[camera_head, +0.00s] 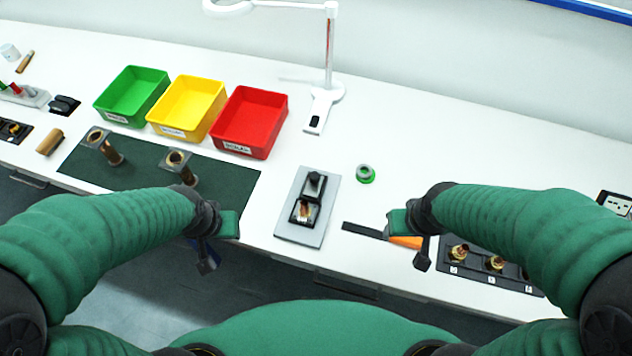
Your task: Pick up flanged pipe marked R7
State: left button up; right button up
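One pipe (113,157) is farther left; the other pipe (188,176) is nearer the middle. No R7 mark is legible on either, so I cannot tell which is R7. My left gripper (218,241) is open and empty, at the bench's front edge, nearer me than the mat and apart from both pipes. My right gripper (410,239) has its fingers apart over an orange-handled tool (405,241), not visibly holding it.
Green (131,95), yellow (187,106) and red (248,121) bins stand behind the mat. A black fitting holder (478,267) lies at right.

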aim_at(305, 212)
jog(key=i+j, duration=0.1)
jog(key=j, duration=0.4)
jog(key=j+z, duration=0.1)
jog(key=j, duration=0.4)
jog(key=i+j, duration=0.15)
jog(key=j, duration=0.35)
